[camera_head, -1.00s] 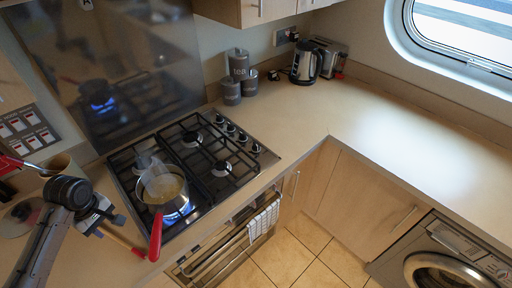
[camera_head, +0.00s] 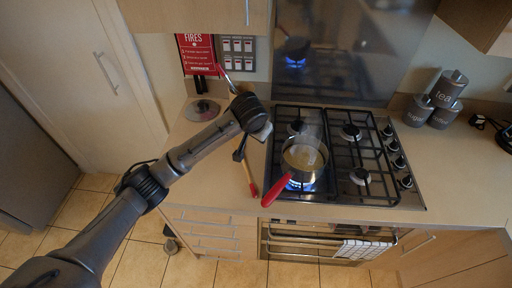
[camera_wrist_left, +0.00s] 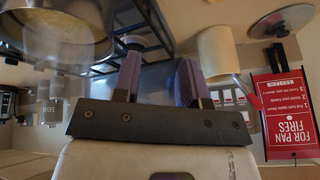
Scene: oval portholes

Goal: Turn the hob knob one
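The black gas hob (camera_head: 345,190) is set in the counter. A column of dark knobs, including one knob (camera_head: 399,162), runs down its right side. I cannot tell which is knob one. A pan (camera_head: 305,160) with a red handle stands on the front left burner over a lit blue flame (camera_head: 300,185). My left gripper (camera_head: 240,154) is over the counter at the hob's left edge, across the hob from the knobs. In the left wrist view its fingers (camera_wrist_left: 160,80) are apart with nothing between them. My right gripper is not in view.
A utensil (camera_head: 250,178) lies on the counter left of the hob. A round lid (camera_head: 201,110) and a red fire sign (camera_head: 198,55) are behind left. Canisters (camera_head: 446,88) stand behind right. A towel (camera_head: 360,250) hangs below the hob.

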